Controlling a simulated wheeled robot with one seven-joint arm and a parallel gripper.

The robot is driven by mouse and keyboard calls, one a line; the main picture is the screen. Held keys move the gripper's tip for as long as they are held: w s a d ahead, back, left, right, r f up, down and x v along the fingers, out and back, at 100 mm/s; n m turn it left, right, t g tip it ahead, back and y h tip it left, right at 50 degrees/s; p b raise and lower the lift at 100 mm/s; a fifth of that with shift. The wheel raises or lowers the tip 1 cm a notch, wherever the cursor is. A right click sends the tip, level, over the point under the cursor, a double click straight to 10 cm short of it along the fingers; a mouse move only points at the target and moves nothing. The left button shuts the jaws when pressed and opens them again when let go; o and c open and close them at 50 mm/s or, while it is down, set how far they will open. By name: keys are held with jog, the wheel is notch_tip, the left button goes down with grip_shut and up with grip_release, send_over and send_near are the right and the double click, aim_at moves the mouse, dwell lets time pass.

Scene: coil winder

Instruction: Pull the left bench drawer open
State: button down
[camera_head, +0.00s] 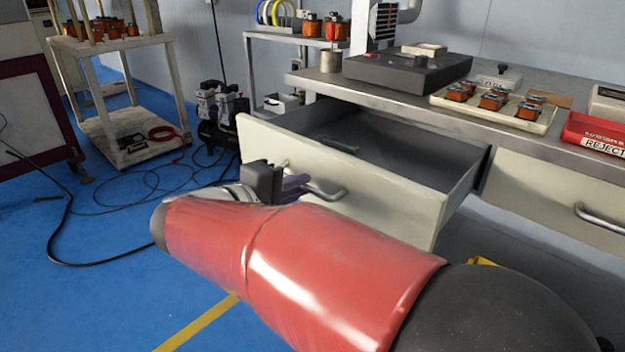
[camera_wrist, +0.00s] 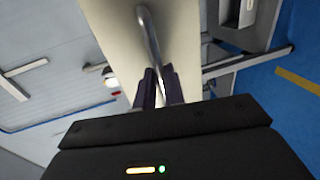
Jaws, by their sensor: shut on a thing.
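The left bench drawer (camera_head: 392,195) has a cream front and stands well out from the bench, with its grey inside showing. A dark object lies inside it near the front. Its curved metal bar handle (camera_head: 328,192) is on the front panel. My gripper (camera_head: 296,186) is at the left part of this handle, its dark fingers partly hidden behind my red arm. In the wrist view the fingers (camera_wrist: 159,85) are closed around the handle bar (camera_wrist: 150,38), against the cream drawer front (camera_wrist: 112,22).
The bench top (camera_head: 375,95) holds a dark device (camera_head: 408,71), a tray of orange coils (camera_head: 460,109) and a red reject bin (camera_head: 597,132). A second drawer (camera_head: 550,190) to the right is shut. A white cart (camera_head: 88,100) stands at left, with cables on the blue floor.

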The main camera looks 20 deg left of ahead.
jog(key=shift+s+a, duration=0.2)
jog(key=shift+s, duration=0.3)
jog(key=c, duration=1.5)
grip_release()
jog(key=v, duration=0.7)
jog(key=shift+s+a, duration=0.15)
jog(key=shift+s, duration=0.25)
